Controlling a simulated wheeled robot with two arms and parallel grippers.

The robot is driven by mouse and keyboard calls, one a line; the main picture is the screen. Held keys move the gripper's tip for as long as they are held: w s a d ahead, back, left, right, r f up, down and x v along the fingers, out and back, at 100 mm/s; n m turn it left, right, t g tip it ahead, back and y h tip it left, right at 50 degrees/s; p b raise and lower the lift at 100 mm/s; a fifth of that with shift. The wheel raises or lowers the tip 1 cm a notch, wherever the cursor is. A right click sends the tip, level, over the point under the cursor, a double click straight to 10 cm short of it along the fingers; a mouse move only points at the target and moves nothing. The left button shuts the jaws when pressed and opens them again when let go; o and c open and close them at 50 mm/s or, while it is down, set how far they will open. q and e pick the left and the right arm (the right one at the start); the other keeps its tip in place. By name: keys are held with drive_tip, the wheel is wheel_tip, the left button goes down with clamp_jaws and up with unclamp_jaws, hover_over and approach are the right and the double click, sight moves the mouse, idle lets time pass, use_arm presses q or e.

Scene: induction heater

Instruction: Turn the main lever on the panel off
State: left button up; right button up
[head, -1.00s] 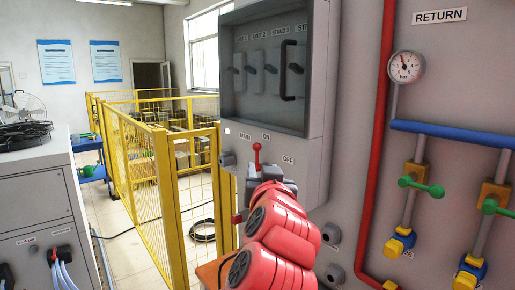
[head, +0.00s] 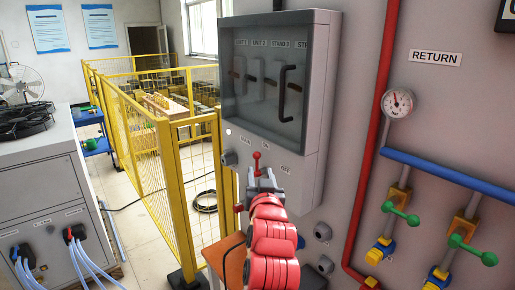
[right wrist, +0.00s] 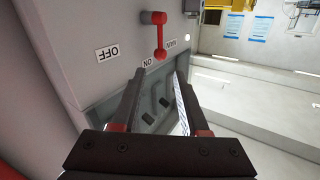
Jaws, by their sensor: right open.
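The main lever (head: 256,160) is a small red handle with a knob, on the grey panel below the glazed box. It points up in the head view, near the MAIN and ON labels, with the OFF label to its right. My left gripper is not in view.
A glazed box (head: 317,110) with a black handle juts out above the lever. A red pipe (head: 366,130), a gauge (head: 397,103) and green-handled valves (head: 401,212) are on the right. A yellow fence (head: 172,200) stands left of the panel, and a grey cabinet (head: 60,200) further left.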

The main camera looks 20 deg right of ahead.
sight(257, 158)
drive_tip(key=p+x, duration=0.3)
drive_tip(key=x, duration=0.6)
drive_tip(key=shift+f, duration=0.1)
drive_tip(key=shift+c, duration=0.2)
clamp_jaws()
idle(1.1)
